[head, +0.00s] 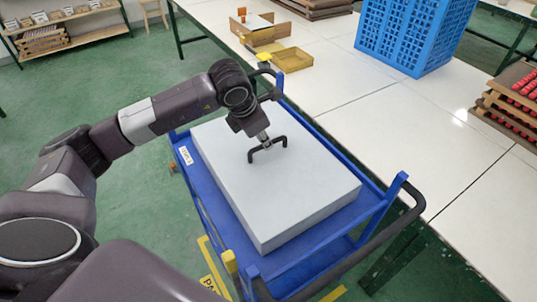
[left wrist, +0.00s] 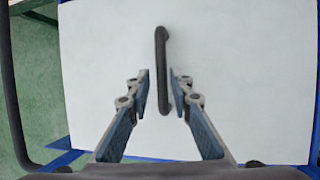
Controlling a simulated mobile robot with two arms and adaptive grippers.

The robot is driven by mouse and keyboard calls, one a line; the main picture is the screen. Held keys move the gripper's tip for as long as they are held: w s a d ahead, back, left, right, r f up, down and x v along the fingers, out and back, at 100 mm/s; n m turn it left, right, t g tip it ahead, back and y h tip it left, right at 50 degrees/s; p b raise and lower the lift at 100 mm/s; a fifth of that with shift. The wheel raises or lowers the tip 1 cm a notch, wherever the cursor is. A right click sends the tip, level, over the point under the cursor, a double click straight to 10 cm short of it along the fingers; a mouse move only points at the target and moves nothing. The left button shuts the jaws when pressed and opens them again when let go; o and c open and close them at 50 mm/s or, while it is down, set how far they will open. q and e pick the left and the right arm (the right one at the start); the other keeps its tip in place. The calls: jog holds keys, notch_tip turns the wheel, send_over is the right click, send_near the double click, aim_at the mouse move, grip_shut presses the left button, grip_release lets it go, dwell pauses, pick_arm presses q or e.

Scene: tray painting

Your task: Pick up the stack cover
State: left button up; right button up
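The stack cover (head: 290,195) is a large pale grey slab-like box lying flat on a blue cart, with a black bar handle (head: 282,141) on its top. My left gripper (head: 265,142) reaches down to the handle. In the left wrist view the cover (left wrist: 255,90) fills most of the picture. There the handle (left wrist: 162,45) runs between the two fingers of my left gripper (left wrist: 160,88), with a visible gap on each side. The gripper is open and does not hold the handle. My right gripper is not in view.
The blue cart (head: 225,213) has raised corner posts and a black push bar (head: 345,262) at its near right. A long white table (head: 420,135) stands close on the right, bearing a blue crate (head: 405,35) and a yellow tray (head: 292,61). Green floor is open at left.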

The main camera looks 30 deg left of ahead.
aim_at(268, 157)
pick_arm(q)
jog(key=x, duration=0.1)
jog(key=p+x, duration=0.1)
jog(key=x, duration=0.1)
jog(key=shift+w+d+f, duration=0.2)
jog(key=shift+w+d, duration=0.1)
jog(key=shift+w+f, duration=0.1)
jog(key=shift+f, duration=0.25)
jog(key=shift+c, duration=0.3)
grip_shut()
jog(key=shift+r, duration=0.15)
